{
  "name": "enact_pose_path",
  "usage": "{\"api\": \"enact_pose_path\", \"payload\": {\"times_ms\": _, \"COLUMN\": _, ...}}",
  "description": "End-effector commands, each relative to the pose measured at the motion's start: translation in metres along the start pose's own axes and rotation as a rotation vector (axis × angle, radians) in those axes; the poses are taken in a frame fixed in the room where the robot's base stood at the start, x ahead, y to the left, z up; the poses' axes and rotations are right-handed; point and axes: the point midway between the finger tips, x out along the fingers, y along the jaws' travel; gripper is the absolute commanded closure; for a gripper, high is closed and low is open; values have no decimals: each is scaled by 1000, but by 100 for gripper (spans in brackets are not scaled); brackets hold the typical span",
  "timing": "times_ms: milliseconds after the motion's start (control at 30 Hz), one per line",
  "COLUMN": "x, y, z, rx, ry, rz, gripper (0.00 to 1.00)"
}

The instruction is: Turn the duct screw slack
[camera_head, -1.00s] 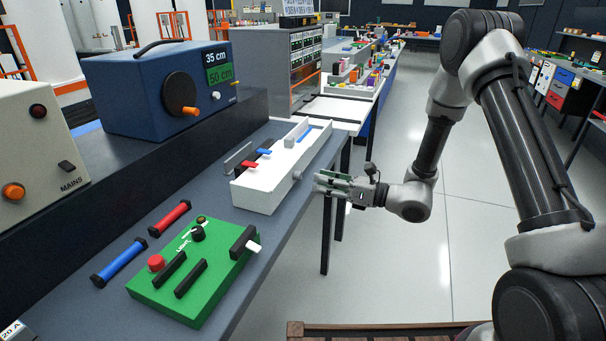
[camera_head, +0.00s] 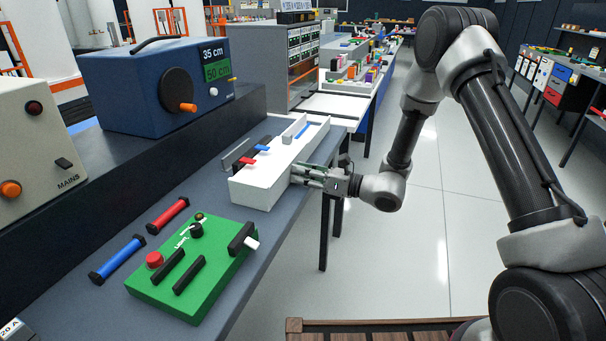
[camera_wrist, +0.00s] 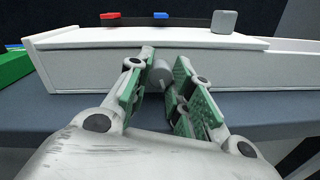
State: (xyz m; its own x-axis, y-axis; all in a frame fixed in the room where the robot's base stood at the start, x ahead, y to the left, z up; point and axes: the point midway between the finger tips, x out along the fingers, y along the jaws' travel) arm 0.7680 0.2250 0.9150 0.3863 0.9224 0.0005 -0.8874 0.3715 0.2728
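The duct is a long white box (camera_head: 252,190) on the bench, with a red and a blue lever on top. The duct screw is a short grey round knob (camera_wrist: 161,73) on the white side wall facing my arm. My gripper (camera_head: 299,174) is at that wall. In the head view its fingers hide the screw. In the wrist view my gripper (camera_wrist: 161,88) has its green-padded fingers apart, one on each side of the screw. A narrow gap seems to show between the screw and the fingers; I cannot tell whether the tips touch the wall.
A green control box (camera_head: 195,270) with black handles stands nearer on the bench. A red cylinder (camera_head: 168,216) and a blue cylinder (camera_head: 117,260) lie beside it. A blue device (camera_head: 150,85) stands on the raised shelf behind. The floor right of the bench is clear.

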Motion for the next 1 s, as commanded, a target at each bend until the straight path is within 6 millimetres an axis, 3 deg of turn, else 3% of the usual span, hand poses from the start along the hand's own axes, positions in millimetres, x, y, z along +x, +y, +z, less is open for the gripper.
{"api": "enact_pose_path", "payload": {"times_ms": 400, "x": 0, "y": 0, "z": -1, "rx": -371, "ry": -15, "rz": 5, "gripper": 100}}
{"api": "enact_pose_path", "payload": {"times_ms": 733, "x": -1, "y": 0, "z": -2, "rx": -405, "ry": -17, "rz": 6, "gripper": 100}}
{"api": "enact_pose_path", "payload": {"times_ms": 767, "x": -1, "y": 0, "z": -2, "rx": -405, "ry": -17, "rz": 6, "gripper": 76}}
{"api": "enact_pose_path", "payload": {"times_ms": 800, "x": -1, "y": 0, "z": -2, "rx": -405, "ry": -17, "rz": 6, "gripper": 69}}
{"api": "enact_pose_path", "payload": {"times_ms": 1000, "x": 0, "y": 0, "z": -1, "rx": -404, "ry": -17, "rz": 6, "gripper": 67}}
